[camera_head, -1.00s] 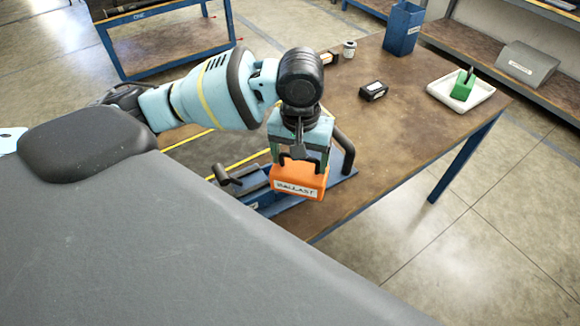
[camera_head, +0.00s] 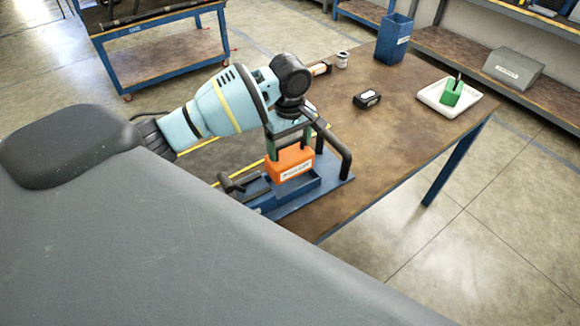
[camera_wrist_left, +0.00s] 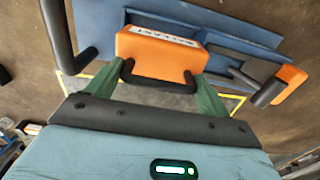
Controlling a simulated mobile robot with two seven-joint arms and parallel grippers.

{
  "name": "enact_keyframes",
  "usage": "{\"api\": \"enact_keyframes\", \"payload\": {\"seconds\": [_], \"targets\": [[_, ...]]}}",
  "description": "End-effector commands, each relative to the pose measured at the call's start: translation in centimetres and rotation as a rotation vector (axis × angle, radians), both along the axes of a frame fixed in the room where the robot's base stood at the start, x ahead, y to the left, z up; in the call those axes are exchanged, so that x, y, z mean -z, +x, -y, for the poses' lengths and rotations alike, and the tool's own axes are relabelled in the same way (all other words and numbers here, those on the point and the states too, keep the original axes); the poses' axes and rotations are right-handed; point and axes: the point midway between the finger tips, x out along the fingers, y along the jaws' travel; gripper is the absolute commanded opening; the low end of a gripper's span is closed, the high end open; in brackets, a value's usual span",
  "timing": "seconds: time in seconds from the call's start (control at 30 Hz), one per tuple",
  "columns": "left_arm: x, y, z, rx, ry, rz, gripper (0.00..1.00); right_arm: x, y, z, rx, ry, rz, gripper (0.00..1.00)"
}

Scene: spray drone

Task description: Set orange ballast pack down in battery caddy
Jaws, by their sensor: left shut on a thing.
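The orange ballast pack (camera_head: 290,165) is held upright by my left gripper (camera_head: 289,141), its white label facing the head camera. In the left wrist view, the green fingers of my left gripper (camera_wrist_left: 157,79) are shut on the black handle of the pack (camera_wrist_left: 160,55). The blue battery caddy (camera_head: 322,187) lies on the table beneath the pack; it also shows in the left wrist view (camera_wrist_left: 232,38). The pack is over or at the caddy's compartment; I cannot tell whether it touches the bottom. My right gripper is out of view.
A black bar handle (camera_head: 333,148) rises from the caddy, close to my gripper. A second orange block (camera_wrist_left: 290,84) sits at the right in the left wrist view, by a black lever. A small black box (camera_head: 367,99), white tray (camera_head: 432,96) and blue bin (camera_head: 393,40) stand farther back.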

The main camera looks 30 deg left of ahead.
Motion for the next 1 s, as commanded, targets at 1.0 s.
{"api": "enact_keyframes", "payload": {"seconds": [1.0], "targets": [[6.4,0.2,0.0,0.001,0.000,0.008,0.09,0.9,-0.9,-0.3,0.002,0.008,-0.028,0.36]]}}
